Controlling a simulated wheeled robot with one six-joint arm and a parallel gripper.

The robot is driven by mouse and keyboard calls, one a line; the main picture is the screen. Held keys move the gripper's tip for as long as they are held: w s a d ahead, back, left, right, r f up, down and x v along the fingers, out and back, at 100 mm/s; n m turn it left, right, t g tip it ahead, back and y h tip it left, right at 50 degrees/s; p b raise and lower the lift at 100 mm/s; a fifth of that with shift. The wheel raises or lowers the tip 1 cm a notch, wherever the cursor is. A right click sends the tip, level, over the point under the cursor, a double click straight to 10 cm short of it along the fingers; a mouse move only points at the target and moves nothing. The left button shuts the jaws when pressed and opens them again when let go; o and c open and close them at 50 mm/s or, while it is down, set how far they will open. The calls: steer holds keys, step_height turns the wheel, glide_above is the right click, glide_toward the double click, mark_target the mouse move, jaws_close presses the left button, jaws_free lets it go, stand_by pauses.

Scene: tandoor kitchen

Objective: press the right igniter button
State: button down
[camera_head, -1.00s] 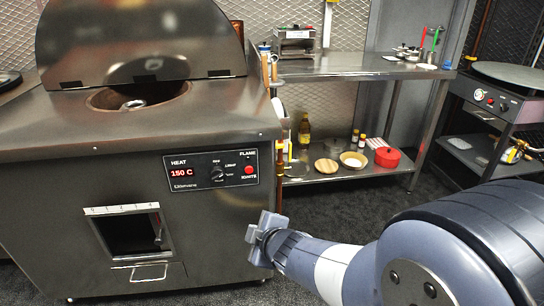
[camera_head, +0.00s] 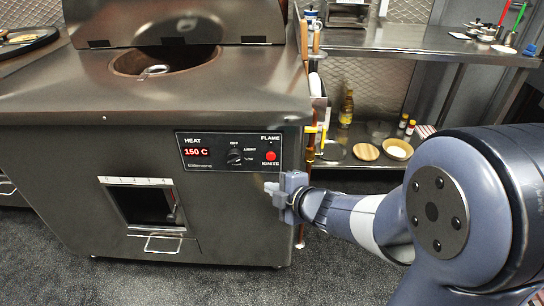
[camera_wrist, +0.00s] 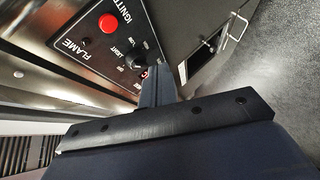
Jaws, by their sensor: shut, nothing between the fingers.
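The red round igniter button (camera_head: 271,156) sits at the right end of the black control panel (camera_head: 208,167) on the tandoor front, above the label IGNITE. It also shows in the wrist view (camera_wrist: 108,23) at the upper left, beside the black knob (camera_wrist: 135,57). My gripper (camera_head: 270,187) is shut and empty. In the head view its tip appears just below the button, near the panel's lower right edge. In the wrist view its fingers (camera_wrist: 157,80) point toward the panel, with the button to the left of them. I see no contact with the button.
The steel tandoor (camera_head: 75,160) has an open lower hatch (camera_head: 150,205) left of my gripper. Tools with handles hang at its right side. A steel shelf table (camera_head: 395,42) with jars and plates stands behind on the right. Grey floor is clear in front.

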steer(key=shift+w+d+p, duration=0.15)
steer(key=shift+w+p, duration=0.9)
steer(key=shift+w, duration=3.2)
steer(key=shift+w, duration=0.15)
steer(key=shift+w, duration=0.3)
steer(key=shift+w+p, duration=0.35)
steer(key=shift+w, duration=0.05)
steer(key=shift+s, duration=0.1)
steer(key=shift+s+b, duration=0.3)
steer(key=shift+s, duration=0.45)
steer(key=shift+s+b, duration=0.75)
steer(key=shift+s, duration=1.75)
